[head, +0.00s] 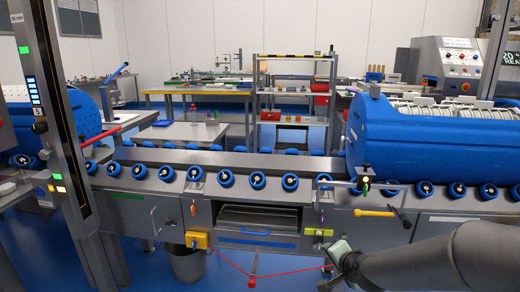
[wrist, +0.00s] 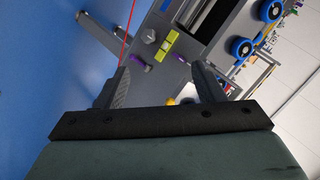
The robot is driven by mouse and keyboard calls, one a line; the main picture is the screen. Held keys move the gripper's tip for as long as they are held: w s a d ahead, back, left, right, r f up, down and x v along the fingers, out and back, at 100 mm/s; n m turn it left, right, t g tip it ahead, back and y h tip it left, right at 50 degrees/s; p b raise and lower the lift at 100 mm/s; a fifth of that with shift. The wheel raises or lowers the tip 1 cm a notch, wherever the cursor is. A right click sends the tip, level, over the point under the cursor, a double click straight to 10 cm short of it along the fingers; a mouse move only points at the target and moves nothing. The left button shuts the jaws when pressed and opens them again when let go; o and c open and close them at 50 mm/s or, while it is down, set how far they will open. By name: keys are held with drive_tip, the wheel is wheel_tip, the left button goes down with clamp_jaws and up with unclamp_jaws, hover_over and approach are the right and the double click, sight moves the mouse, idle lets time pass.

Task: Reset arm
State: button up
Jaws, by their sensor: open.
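My gripper (head: 336,266) is at the lower right of the head view, low in front of the grey conveyor bench, with my arm reaching in from the right edge. In the wrist view my gripper (wrist: 145,50) shows its two fingers spread apart, with nothing held between them. Past the fingers, the wrist view shows the bench front tilted, with a yellow-green box (wrist: 168,44) and a purple item (wrist: 140,63). The exact distance from the fingers to the bench is hard to tell.
The bench (head: 150,186) carries a row of blue rollers. A large blue drum (head: 400,140) stands on it at right. A yellow-handled lever (head: 372,212) sticks out near my arm. A red cord (head: 290,275) hangs along the front. Blue floor (head: 130,262) is open at lower left.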

drive_tip(key=s+a+r+n+g+p, duration=0.2)
drive_tip(key=s+r+n+g+p, duration=0.1)
drive_tip(key=s, duration=0.6)
drive_tip(key=s+a+r+n+g+p, duration=0.3)
drive_tip(key=s+r+n+p, duration=0.1)
drive_tip(key=s+r+p, duration=0.4)
drive_tip(key=s+a+r+n+g+p, duration=0.2)
drive_tip(key=s+r+n+g+p, duration=0.2)
drive_tip(key=s, duration=0.7)
wheel_tip(320, 180, up, 5)
drive_tip(key=shift+s+a+f+n+h+p, duration=0.15)
drive_tip(key=shift+s+n+h+p, duration=0.2)
drive_tip(key=shift+p, duration=0.6)
drive_tip(key=shift+w, duration=0.15)
